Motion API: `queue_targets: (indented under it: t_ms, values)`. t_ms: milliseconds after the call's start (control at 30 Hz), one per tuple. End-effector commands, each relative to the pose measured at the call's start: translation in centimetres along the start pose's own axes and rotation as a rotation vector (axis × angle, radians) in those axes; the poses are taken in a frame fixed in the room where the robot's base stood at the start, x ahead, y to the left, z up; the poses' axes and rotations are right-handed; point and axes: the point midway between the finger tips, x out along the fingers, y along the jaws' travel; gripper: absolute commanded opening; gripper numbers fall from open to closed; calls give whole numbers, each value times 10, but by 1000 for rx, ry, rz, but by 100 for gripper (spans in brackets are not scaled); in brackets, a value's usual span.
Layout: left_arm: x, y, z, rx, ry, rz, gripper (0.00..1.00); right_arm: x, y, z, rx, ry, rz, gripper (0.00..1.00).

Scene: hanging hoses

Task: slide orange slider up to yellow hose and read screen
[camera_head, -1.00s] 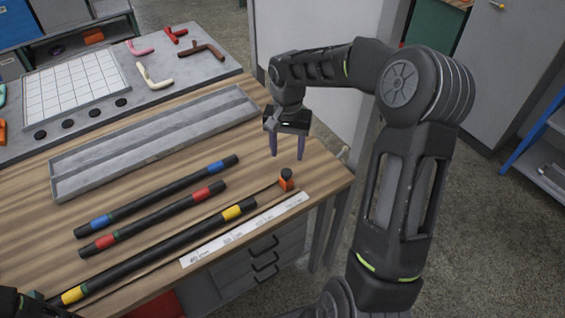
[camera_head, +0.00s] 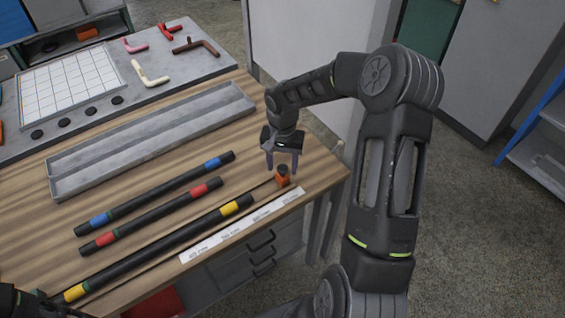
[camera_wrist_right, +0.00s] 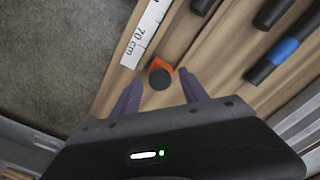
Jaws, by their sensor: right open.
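The orange slider (camera_head: 282,178) with a dark knob sits at the right end of a thin rail along the table's front edge. In the right wrist view the slider (camera_wrist_right: 160,72) lies just beyond and between the fingertips. The yellow hose (camera_head: 160,250), black with yellow bands, lies behind the rail, its right end apart from the slider. My right gripper (camera_head: 282,172) is open and empty, above and beside the slider, fingers pointing down; its purple fingers also show in the right wrist view (camera_wrist_right: 163,92). My left gripper is not clearly visible; only a dark arm part shows at bottom left. No screen is readable.
A white ruler strip (camera_head: 243,225) runs along the front edge. A red-banded hose (camera_head: 150,217) and a blue-banded hose (camera_head: 155,193) lie behind the yellow one. A grey tray (camera_head: 150,138) is further back. A grey board (camera_head: 205,68) holds pipe pieces.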

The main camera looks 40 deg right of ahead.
Motion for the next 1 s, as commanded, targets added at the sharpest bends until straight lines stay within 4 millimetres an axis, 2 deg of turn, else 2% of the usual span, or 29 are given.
queue_targets:
  t_ms: [133, 767, 1000]
  values:
    - [0, 0, 0, 0, 0, 0, 36, 0, 0, 0, 0, 0, 0, 51]
    - [0, 0, 0, 0, 0, 0, 36, 0, 0, 0, 0, 0, 0, 0]
    - [0, 0, 0, 0, 0, 0, 36, 0, 0, 0, 0, 0, 0, 0]
